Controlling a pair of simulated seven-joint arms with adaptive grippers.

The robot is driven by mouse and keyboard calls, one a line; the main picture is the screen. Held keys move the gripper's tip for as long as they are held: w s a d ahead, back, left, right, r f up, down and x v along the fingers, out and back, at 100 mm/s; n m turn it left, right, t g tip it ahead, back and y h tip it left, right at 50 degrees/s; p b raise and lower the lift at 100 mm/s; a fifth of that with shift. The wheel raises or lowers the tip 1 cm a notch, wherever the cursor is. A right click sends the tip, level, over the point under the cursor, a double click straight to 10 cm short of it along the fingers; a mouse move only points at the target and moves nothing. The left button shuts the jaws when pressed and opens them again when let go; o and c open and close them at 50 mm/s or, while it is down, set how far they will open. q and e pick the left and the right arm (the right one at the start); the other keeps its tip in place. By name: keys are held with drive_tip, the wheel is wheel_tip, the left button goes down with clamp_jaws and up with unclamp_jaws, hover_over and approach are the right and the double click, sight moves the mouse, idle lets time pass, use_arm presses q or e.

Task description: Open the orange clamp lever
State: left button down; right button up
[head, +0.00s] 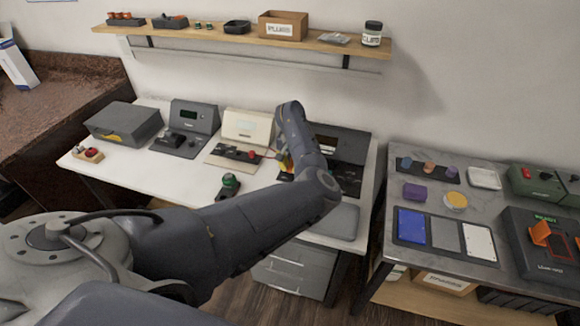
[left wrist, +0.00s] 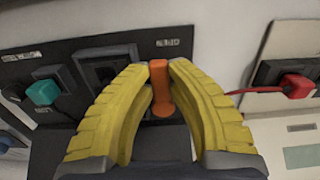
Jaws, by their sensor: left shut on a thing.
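The orange clamp lever (left wrist: 161,105) stands between my left gripper's yellow fingers in the left wrist view, with a rounded orange lower end. My left gripper (left wrist: 160,66) is shut on the lever near its upper part. In the head view my left gripper (head: 286,163) reaches down at the dark station (head: 351,140) on the white table, and my arm hides much of it. The lever cannot be made out clearly there. The right gripper is in neither view.
Beside the lever are a teal plug (left wrist: 43,92) and a red plug with a cable (left wrist: 297,87). A green-topped device (head: 229,186) stands on the white table near my arm. A grey worktable with trays (head: 470,254) is at the right. A shelf (head: 215,34) runs above.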

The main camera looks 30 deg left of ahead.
sight(291, 167)
use_arm(q)
drive_tip(key=c, duration=1.6)
unclamp_jaws()
drive_tip(key=shift+o, duration=0.2)
drive_tip(key=shift+r, duration=0.1)
wheel_tip(291, 167, up, 12)
